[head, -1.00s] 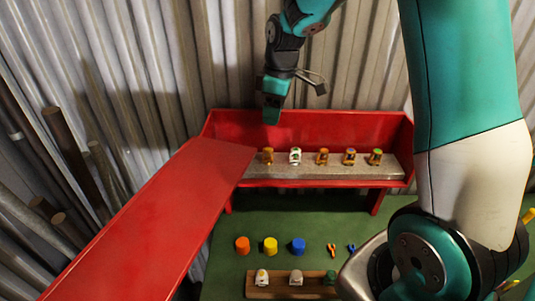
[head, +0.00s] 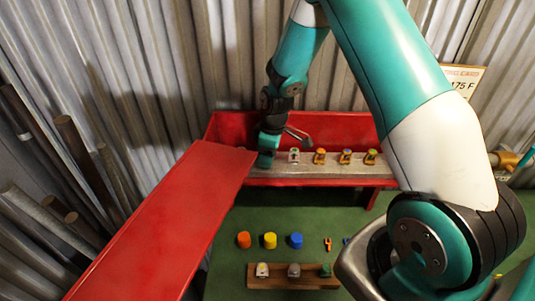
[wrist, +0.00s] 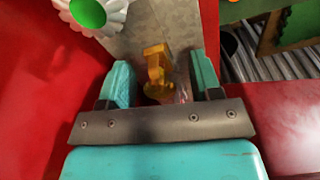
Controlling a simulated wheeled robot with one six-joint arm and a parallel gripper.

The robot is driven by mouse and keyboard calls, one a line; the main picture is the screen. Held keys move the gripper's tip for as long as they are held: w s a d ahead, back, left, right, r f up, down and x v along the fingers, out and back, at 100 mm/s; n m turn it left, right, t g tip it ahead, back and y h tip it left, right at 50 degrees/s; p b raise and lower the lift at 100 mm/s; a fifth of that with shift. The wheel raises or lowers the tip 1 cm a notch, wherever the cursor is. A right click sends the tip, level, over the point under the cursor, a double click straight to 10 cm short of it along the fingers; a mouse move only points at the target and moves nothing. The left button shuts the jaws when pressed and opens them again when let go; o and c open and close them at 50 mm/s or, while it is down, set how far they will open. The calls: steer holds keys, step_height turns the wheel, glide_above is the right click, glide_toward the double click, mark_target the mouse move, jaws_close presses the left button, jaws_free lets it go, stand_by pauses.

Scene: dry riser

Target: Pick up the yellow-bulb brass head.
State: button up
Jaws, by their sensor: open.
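My gripper (head: 266,157) is at the left end of the grey shelf (head: 310,167) inside the red cabinet. In the wrist view its open teal fingers (wrist: 160,86) stand on either side of a brass head (wrist: 155,72) with a yellow-orange upper part. No grip on it shows. In the head view my gripper hides this head. To its right stand a white head (head: 294,156), whose green centre shows in the wrist view, and brass heads with an orange-looking (head: 319,157), a blue (head: 345,157) and a green (head: 370,157) top.
The red cabinet's open door (head: 165,225) slants toward the lower left. Below, on the green surface, are orange (head: 243,240), yellow (head: 270,240) and blue (head: 295,240) caps, small clips, and a wooden block (head: 290,282) bearing several heads. Pipes (head: 90,165) lean at the left.

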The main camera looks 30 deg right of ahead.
jaws_close()
stand_by(0.3)
